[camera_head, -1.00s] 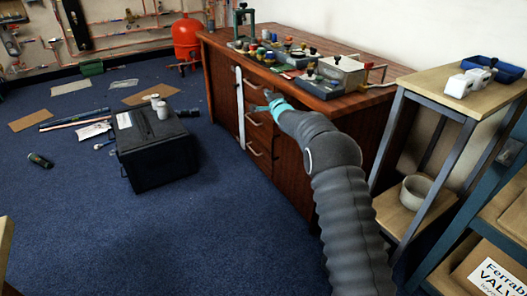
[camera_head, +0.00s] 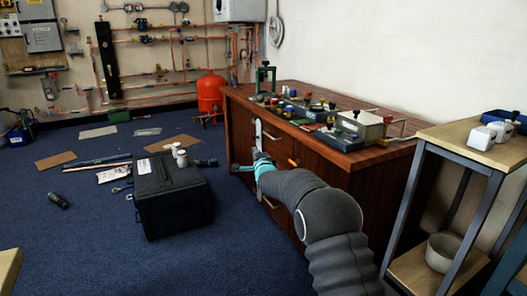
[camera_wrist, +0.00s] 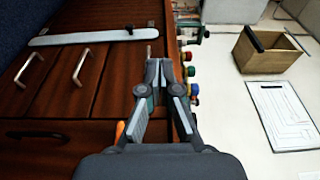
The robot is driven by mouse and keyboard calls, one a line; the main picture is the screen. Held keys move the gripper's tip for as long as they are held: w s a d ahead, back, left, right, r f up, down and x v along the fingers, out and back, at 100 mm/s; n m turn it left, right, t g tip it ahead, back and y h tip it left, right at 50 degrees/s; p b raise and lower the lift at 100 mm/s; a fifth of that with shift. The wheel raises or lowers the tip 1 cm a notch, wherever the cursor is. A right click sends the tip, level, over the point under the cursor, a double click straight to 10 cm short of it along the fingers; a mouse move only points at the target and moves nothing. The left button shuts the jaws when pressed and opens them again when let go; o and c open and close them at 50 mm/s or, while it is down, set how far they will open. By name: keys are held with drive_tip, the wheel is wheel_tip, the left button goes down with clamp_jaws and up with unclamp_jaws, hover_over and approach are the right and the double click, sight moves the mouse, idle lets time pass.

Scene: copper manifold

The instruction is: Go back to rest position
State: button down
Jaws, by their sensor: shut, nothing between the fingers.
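My gripper (camera_head: 236,168) is at the end of my dark grey arm, with a teal section behind its fingers. In the head view it is in front of the wooden workbench (camera_head: 330,172), near the drawer handles, and clear of the floor. In the wrist view my gripper (camera_wrist: 161,66) has its two fingertips close together with nothing held. Behind it there are the brown drawer fronts (camera_wrist: 112,85) and a pale long strip (camera_wrist: 95,37). My arm hides part of the bench front in the head view.
A black case (camera_head: 172,200) with white cylinders on top stands on the blue carpet, left of my gripper. Valves and a grey box (camera_head: 362,124) are on the bench top. A shelf stand (camera_head: 470,145) is at right. A red tank (camera_head: 211,90) stands behind. Open carpet lies at front left.

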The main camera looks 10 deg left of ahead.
drive_tip(key=s+d+f+n+g+h, duration=0.1)
drive_tip(key=s+f+n+g+h, duration=0.25)
drive_tip(key=f, duration=0.85)
drive_tip(key=s+d+f+n+g, duration=0.4)
drive_tip(key=s+d+n, duration=0.1)
drive_tip(key=s+n, duration=0.15)
drive_tip(key=s+d+r+n+g+h, duration=0.1)
drive_tip(key=s+d+r, duration=0.5)
drive_tip(key=s+d, duration=0.5)
drive_tip(key=s+d+r+n+g+h+p, duration=0.1)
drive_tip(key=s+d+r, duration=0.6)
drive_tip(key=s, duration=1.4)
drive_tip(key=s+d+r+g+h, duration=0.1)
drive_tip(key=s+d+r, duration=0.5)
drive_tip(key=s+d, duration=1)
drive_tip(key=shift+s+r+n+h+p, duration=0.15)
drive_tip(key=shift+s+n+h+p, duration=0.3)
drive_tip(key=shift+h, duration=0.2)
